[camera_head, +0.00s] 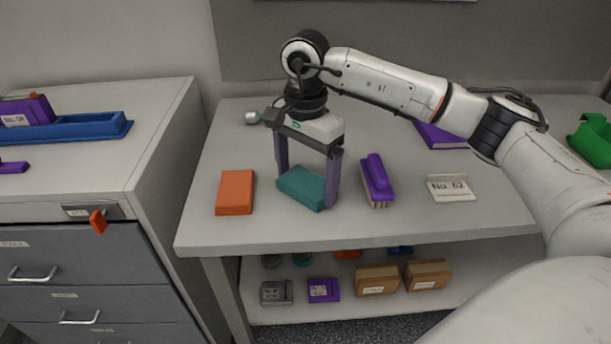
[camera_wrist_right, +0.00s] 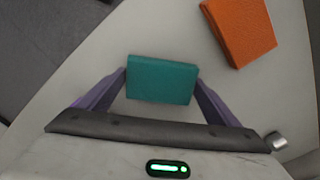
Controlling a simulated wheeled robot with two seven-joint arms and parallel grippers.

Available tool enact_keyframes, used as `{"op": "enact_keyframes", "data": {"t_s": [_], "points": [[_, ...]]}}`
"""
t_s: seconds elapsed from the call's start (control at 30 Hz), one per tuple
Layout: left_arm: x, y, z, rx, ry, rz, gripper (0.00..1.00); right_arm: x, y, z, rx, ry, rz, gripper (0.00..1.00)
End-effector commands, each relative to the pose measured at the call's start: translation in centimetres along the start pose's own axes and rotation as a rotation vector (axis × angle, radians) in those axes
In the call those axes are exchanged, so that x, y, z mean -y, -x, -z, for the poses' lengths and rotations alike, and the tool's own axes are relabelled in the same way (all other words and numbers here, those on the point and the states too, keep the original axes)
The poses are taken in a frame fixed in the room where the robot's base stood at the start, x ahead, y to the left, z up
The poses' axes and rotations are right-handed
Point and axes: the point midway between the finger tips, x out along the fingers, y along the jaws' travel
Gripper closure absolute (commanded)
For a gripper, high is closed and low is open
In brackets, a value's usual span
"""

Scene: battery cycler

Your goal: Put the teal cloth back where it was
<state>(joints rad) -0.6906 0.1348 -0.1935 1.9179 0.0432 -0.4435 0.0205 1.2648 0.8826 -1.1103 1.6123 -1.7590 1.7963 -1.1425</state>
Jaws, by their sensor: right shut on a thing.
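The teal cloth (camera_head: 303,187) is a folded block low between the fingers of my right gripper (camera_head: 307,186), over the bench top. It also shows in the right wrist view (camera_wrist_right: 162,80), with a purple finger at each side. My right gripper (camera_wrist_right: 162,88) is shut on the teal cloth. I cannot tell whether the cloth touches the bench or hangs just above it. My left gripper is not in either view.
On the bench (camera_head: 270,230), an orange block (camera_head: 235,192) lies left of the cloth. A purple brush (camera_head: 377,181) and a label card (camera_head: 450,188) lie to the right. A purple book (camera_head: 440,136) and green object (camera_head: 592,140) lie farther back. Drawers (camera_head: 85,285) stand left.

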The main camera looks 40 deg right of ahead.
Motion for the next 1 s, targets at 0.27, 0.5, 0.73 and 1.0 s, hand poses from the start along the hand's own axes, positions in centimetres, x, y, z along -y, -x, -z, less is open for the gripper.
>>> {"op": "enact_keyframes", "data": {"t_s": [0.27, 0.5, 0.73, 1.0], "points": [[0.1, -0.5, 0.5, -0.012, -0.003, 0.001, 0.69, 0.0, -0.3, 0.0, 0.000, 0.000, 0.001, 0.13], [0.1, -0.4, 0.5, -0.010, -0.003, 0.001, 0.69, 0.0, -0.2, 0.0, 0.000, 0.000, 0.000, 0.00], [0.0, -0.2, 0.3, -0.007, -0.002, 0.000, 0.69, 0.1, 1.3, -0.1, 0.001, 0.000, 0.004, 0.00], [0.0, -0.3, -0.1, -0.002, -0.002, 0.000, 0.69, 0.2, 7.0, -0.1, 0.000, 0.000, 0.006, 0.00]]}}
